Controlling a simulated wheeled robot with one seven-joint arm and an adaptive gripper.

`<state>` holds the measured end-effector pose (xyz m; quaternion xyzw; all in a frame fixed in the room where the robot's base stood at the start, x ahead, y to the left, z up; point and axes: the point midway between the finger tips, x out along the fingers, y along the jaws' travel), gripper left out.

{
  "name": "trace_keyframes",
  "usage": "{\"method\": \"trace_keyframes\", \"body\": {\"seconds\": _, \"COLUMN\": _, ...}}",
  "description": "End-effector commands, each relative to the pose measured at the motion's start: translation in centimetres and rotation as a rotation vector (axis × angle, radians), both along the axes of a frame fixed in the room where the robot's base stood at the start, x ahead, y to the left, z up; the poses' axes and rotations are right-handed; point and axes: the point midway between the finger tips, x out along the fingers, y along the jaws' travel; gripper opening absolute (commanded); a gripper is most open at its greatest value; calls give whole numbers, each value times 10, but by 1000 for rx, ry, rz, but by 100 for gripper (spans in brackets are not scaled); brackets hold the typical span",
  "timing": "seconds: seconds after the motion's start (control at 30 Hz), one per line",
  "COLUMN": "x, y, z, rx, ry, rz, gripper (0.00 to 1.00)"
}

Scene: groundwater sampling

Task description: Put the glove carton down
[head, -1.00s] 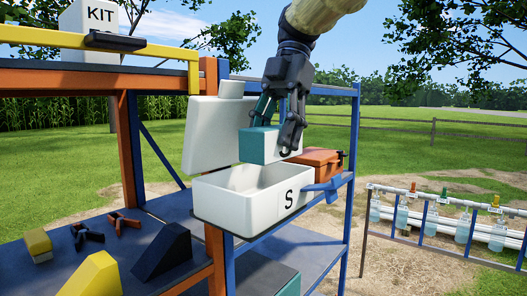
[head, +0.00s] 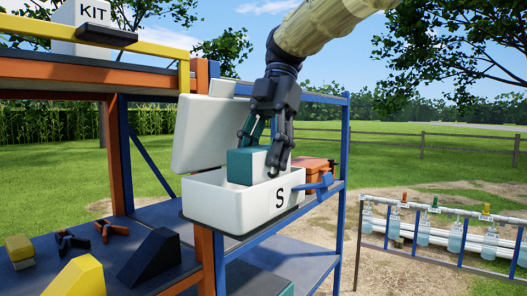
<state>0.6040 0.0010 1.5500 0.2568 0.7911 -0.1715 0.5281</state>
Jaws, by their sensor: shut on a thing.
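The glove carton (head: 247,166) is a teal box with a white end. My gripper (head: 264,165) is shut on it from above. The carton is partly inside the opening of the white bin marked S (head: 232,208), with its upper part above the rim. The front wall hides the carton's lower part, so I cannot tell whether it touches the bin's floor. The bin's white lid (head: 202,135) stands tilted open behind it.
The bin sits on a blue and orange shelf rack. An orange case (head: 310,169) and a blue clamp-like piece (head: 319,184) are close on the right. Wedges, a yellow block (head: 20,247) and small tools lie on the left shelf. A bottle rack (head: 425,229) stands at right.

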Motion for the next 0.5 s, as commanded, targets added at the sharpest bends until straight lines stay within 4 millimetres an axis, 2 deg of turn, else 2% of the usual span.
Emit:
{"method": "trace_keyframes", "body": {"seconds": 0.4, "x": 0, "y": 0, "z": -7, "rx": 0, "ry": -1, "rz": 0, "gripper": 23}}
{"method": "trace_keyframes", "body": {"seconds": 0.43, "x": 0, "y": 0, "z": -7, "rx": 0, "ry": -1, "rz": 0, "gripper": 53}}
{"method": "trace_keyframes", "body": {"seconds": 0.5, "x": 0, "y": 0, "z": -7, "rx": 0, "ry": -1, "rz": 0, "gripper": 66}}
